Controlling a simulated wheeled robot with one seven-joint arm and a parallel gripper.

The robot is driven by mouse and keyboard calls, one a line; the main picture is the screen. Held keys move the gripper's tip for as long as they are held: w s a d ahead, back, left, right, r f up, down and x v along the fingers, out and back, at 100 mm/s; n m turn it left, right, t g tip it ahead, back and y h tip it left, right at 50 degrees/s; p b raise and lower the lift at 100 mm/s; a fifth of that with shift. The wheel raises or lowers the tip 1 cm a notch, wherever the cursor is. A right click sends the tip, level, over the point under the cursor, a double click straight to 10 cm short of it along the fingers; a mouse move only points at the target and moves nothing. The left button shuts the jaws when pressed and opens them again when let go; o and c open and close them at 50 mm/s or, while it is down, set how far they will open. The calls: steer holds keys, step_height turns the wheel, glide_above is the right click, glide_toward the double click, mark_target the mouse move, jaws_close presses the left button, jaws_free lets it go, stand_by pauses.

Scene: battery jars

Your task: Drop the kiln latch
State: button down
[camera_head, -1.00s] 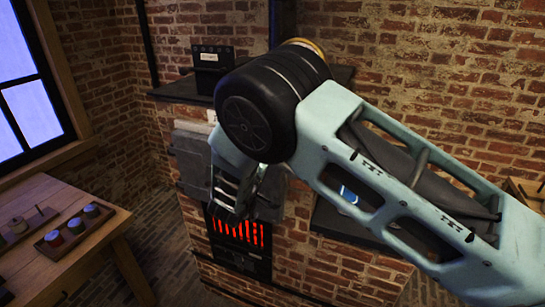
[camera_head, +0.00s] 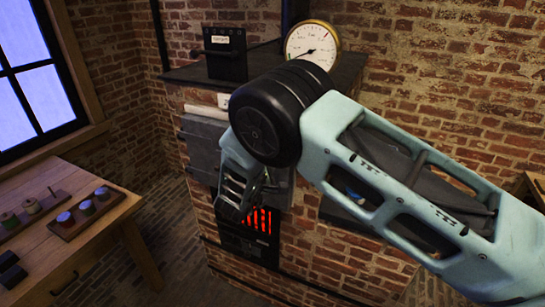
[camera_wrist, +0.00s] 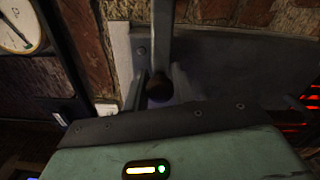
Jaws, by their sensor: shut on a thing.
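The brick kiln has a grey metal door (camera_head: 200,152) on its front, also at the right in the wrist view (camera_wrist: 245,62). My gripper (camera_head: 235,205) is in front of this door, just above the glowing grate. In the wrist view my gripper (camera_wrist: 157,98) is shut around a dark round knob (camera_wrist: 158,86), which seems to be the handle of the kiln latch. A grey metal bar (camera_wrist: 161,38) runs up from the knob beside a bolted plate (camera_wrist: 141,50). My wrist hides the latch in the head view, and the fingertips are dim.
The glowing grate (camera_head: 260,219) is low on the kiln front. A round dial gauge (camera_head: 312,46) and a black box (camera_head: 224,54) stand on the kiln top. A wooden table (camera_head: 100,225) with trays of small jars (camera_head: 87,208) is at the left.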

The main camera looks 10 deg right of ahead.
steer(key=shift+s+f, duration=0.1)
steer(key=shift+f, duration=0.05)
steer(key=c, duration=1.1)
jaws_free()
steer(key=shift+c, duration=0.2)
steer(key=shift+a, duration=0.1)
steer(key=b+v, duration=0.6)
steer(key=v, duration=1.1)
steer(key=shift+s, duration=0.1)
